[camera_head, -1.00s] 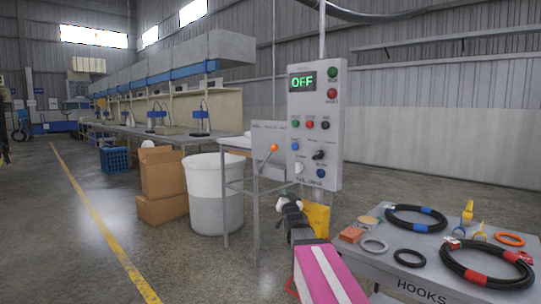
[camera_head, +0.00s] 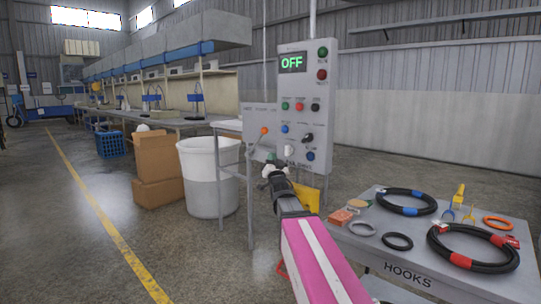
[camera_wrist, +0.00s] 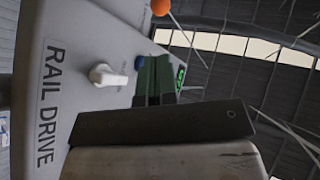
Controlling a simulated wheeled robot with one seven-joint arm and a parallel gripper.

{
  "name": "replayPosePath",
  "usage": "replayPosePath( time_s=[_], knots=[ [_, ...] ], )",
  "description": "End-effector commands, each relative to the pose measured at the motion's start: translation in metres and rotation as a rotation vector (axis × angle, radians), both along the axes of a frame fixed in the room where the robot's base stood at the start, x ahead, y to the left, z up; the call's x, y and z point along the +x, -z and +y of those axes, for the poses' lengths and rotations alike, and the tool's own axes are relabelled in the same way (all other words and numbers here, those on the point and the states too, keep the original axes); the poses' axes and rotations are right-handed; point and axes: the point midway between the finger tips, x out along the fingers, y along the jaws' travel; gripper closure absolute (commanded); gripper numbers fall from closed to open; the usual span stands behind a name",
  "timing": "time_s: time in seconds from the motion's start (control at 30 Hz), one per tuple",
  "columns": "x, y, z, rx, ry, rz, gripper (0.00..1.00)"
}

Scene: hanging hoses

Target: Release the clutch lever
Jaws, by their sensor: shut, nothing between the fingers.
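A lever with an orange ball knob (camera_head: 264,130) sticks up at a tilt from a grey plate at the left side of the control panel (camera_head: 305,105). I take it for the clutch lever; its label is too small to read. An orange ball also shows at the top edge of the wrist view (camera_wrist: 160,7). My gripper (camera_head: 268,167) is below the knob, in front of the panel's lower left. In the wrist view its dark fingers (camera_wrist: 154,75) are shut and empty, with the ball apart beyond their tips.
The panel reads OFF and carries several buttons and knobs. A white knob (camera_wrist: 108,76) near the RAIL DRIVE label is close beside my fingers. A table (camera_head: 490,290) with hoses stands at the right. A white bin (camera_head: 210,178) and boxes (camera_head: 158,165) stand at the left.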

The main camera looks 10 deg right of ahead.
Motion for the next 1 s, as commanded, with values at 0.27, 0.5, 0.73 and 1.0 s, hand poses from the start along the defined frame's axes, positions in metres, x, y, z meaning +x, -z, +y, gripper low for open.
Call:
replayPosePath(
  time_s=[0.27,0.5,0.73,1.0],
  knots=[
    [0.04,-0.025,0.002,0.0,0.0,-0.001,1.0],
    [0.078,-0.05,0.003,-0.001,-0.001,0.0,1.0],
    [0.104,-0.067,0.004,0.0,0.0,0.001,1.0],
    [0.107,-0.07,0.004,0.0,0.0,0.001,1.0]
  ],
)
